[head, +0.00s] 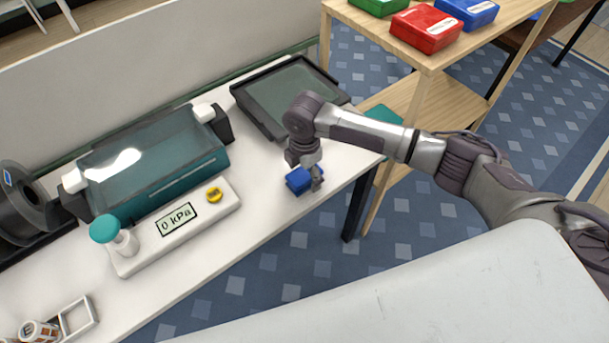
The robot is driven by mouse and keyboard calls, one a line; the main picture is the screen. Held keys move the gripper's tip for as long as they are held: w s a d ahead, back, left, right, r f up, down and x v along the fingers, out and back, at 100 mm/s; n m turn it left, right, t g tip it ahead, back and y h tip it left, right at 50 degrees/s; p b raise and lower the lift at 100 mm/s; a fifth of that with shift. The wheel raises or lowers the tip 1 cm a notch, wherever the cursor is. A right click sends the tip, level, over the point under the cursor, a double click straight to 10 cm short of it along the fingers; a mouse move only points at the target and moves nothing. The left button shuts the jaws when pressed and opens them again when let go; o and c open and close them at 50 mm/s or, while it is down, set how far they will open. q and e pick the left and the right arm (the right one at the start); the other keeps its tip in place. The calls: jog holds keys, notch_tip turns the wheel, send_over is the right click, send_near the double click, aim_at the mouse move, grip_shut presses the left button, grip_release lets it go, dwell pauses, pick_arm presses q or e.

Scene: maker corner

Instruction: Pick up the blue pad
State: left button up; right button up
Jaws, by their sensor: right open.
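The blue pad (297,181) is a small blue block on the white worktable, near its front right edge. My right gripper (315,181) points down right at the pad. It is open, with a finger in front of the pad's right side. The gripper hides part of the pad, and I cannot tell whether the fingers touch it. My left gripper is not in view.
A teal machine (150,165) and a white gauge panel (175,225) reading 0 kPa stand left of the pad. A dark tray (243,96) lies behind. A wooden shelf (432,62) with red, blue and green boxes stands at right.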

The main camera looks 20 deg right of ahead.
aim_at(304, 172)
jog(key=shift+f, duration=0.15)
jog(key=c, duration=1.3)
jog(key=shift+o, duration=0.2)
jog(key=shift+r, duration=0.6)
notch_tip(304, 172, up, 3)
jog(key=shift+f, duration=0.15)
jog(key=s+d+r+b, duration=0.1)
jog(key=s+d+r, duration=0.6)
jog(key=d, duration=0.2)
jog(key=shift+s, duration=0.15)
